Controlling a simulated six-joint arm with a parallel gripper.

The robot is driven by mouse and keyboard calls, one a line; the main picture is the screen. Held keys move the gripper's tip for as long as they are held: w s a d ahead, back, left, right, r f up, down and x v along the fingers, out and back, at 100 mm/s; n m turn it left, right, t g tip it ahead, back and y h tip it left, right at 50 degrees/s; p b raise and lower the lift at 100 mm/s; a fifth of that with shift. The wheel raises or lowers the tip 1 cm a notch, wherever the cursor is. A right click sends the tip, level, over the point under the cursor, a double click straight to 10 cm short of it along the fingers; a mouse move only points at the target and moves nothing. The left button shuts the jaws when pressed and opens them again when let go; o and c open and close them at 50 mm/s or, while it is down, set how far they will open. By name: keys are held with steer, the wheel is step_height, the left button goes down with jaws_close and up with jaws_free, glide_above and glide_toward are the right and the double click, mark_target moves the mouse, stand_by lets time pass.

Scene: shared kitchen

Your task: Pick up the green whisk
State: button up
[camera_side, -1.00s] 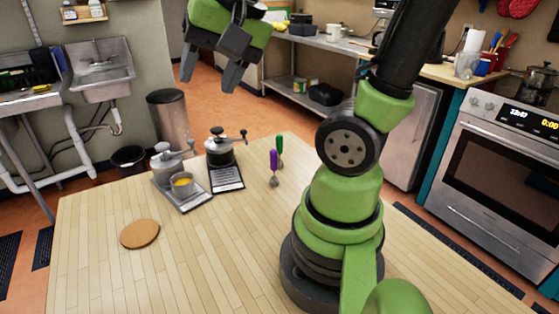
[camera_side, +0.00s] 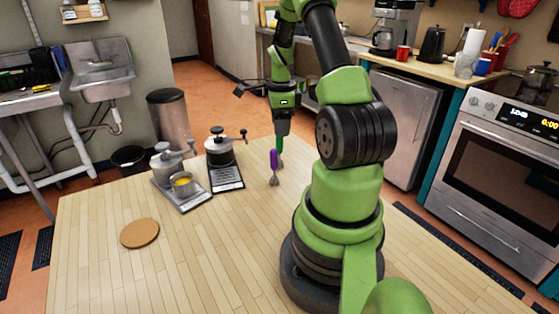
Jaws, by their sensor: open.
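The green whisk (camera_side: 280,148) stands upright on the wooden table near its far edge, handle up. A purple whisk (camera_side: 273,167) stands just in front of it and to its left. My gripper (camera_side: 282,133) points down right over the green whisk, with its fingertips at the top of the green handle. The jaws are open. The fingers cover the upper part of the handle, and I cannot tell whether they touch it.
A small cup with yellow contents (camera_side: 182,184) is beside the grey one. A round cork mat (camera_side: 140,233) lies front left. The front middle of the table (camera_side: 215,260) is clear.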

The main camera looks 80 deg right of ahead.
mark_target(280, 152)
steer(key=shift+w+a+f, duration=0.1)
steer(key=shift+f, duration=3.1)
jaws_close()
